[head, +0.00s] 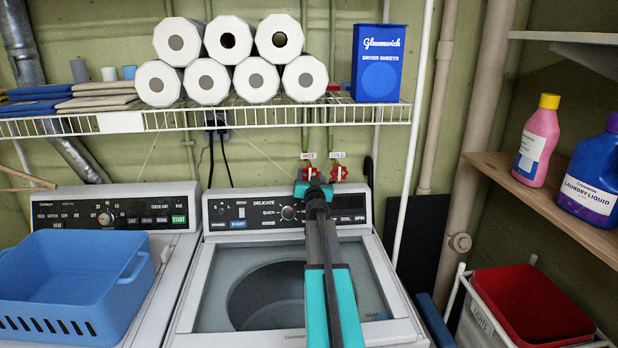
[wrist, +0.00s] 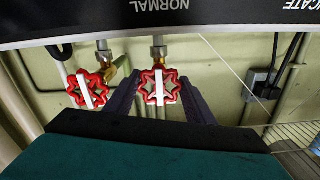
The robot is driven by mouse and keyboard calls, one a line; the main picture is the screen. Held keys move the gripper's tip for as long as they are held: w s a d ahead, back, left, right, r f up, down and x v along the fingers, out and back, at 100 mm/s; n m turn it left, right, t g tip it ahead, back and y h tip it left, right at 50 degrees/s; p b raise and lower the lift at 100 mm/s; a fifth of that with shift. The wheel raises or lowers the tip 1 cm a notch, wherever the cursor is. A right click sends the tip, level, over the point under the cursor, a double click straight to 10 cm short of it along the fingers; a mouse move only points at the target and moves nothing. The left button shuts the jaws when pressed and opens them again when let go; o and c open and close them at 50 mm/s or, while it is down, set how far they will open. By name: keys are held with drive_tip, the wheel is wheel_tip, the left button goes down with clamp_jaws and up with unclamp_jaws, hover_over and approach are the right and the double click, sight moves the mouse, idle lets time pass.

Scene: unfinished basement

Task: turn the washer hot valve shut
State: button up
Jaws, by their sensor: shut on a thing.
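The hot valve (head: 309,172) is a red handwheel under a HOT label on the wall pipe behind the washer. In the wrist view the red hot valve (wrist: 158,87) has a white bar across its face, pointing nearly straight up and down. My gripper (head: 312,184) reaches over the washer to this valve. In the wrist view the dark fingers of my gripper (wrist: 159,96) stand on either side of the wheel, shut on it. The cold valve (head: 339,173), also red, sits just to the right and also shows in the wrist view (wrist: 87,89), outside the fingers.
The washer (head: 205,285) stands below, its control panel (head: 262,212) close under the valves. A wire shelf (head: 255,115) with paper rolls and a dryer sheets box (head: 378,63) hangs above. A blue basket (head: 75,285) sits on the left machine.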

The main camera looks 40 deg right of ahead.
drive_tip(key=shift+m, duration=0.5)
drive_tip(key=m, duration=0.3)
drive_tip(key=shift+w+r, duration=0.1)
drive_tip(key=shift+r, duration=0.05)
drive_tip(key=m, duration=0.4)
drive_tip(key=shift+r+m, duration=0.1)
drive_tip(key=shift+m, duration=0.3)
drive_tip(key=m, duration=0.5)
drive_tip(key=shift+r+m, duration=0.1)
drive_tip(key=shift+m, duration=1.9)
drive_tip(key=o, duration=1)
drive_tip(key=shift+o, duration=0.2)
drive_tip(key=shift+a, duration=0.1)
